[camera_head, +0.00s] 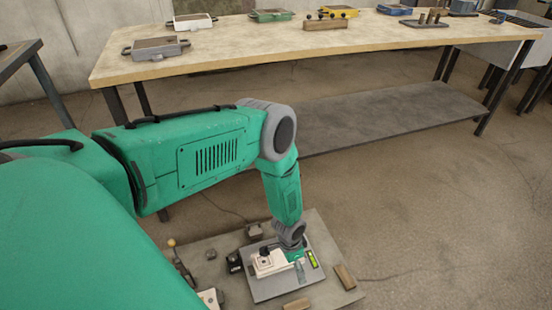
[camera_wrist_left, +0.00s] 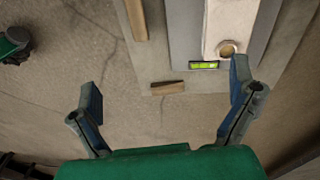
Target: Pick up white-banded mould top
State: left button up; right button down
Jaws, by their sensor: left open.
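A mould with a white band (camera_head: 192,22) lies on the far workbench, towards its left end. A white block (camera_head: 266,264) sits on a grey plate (camera_head: 275,287) low on the floor board; I cannot tell whether it is a mould part. In the left wrist view the white block (camera_wrist_left: 232,22) shows a round opening at its near end. My left gripper (camera_head: 294,262) is down by this block, partly hidden by its own arm. In the left wrist view the left gripper (camera_wrist_left: 165,88) is open with nothing between its fingers. My right gripper is not in view.
The workbench (camera_head: 250,40) also bears a grey mould (camera_head: 156,48), a green mould (camera_head: 271,15) and a yellow one (camera_head: 338,11). A green level vial (camera_wrist_left: 204,65) and a wooden block (camera_wrist_left: 167,88) lie near the left gripper. Open floor lies to the right.

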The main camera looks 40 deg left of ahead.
pick_arm(q)
jog(key=w+a+f+y+b, duration=0.2)
jog(key=w+a+f, duration=0.35)
jog(key=a, duration=0.45)
jog(key=b, duration=0.5)
send_over(278, 257)
jog(key=shift+m, duration=0.4)
jog(key=f, duration=0.7)
jog(key=shift+w+d, duration=0.1)
jog(key=shift+d, duration=0.1)
jog(key=shift+d+f, duration=0.2)
jog(key=shift+f, duration=0.1)
jog(key=shift+f+b, duration=0.2)
jog(key=shift+b, duration=0.15)
jog(key=f+b, duration=0.2)
jog(key=f, duration=0.1)
jog(key=a+f+b, duration=0.1)
jog(key=f, duration=0.1)
jog(key=shift+f, duration=0.1)
jog(key=shift+d+r, duration=0.2)
jog(key=shift+r, duration=0.05)
jog(key=c, duration=1.7)
jog(key=shift+a, duration=0.1)
jog(key=shift+c, duration=0.2)
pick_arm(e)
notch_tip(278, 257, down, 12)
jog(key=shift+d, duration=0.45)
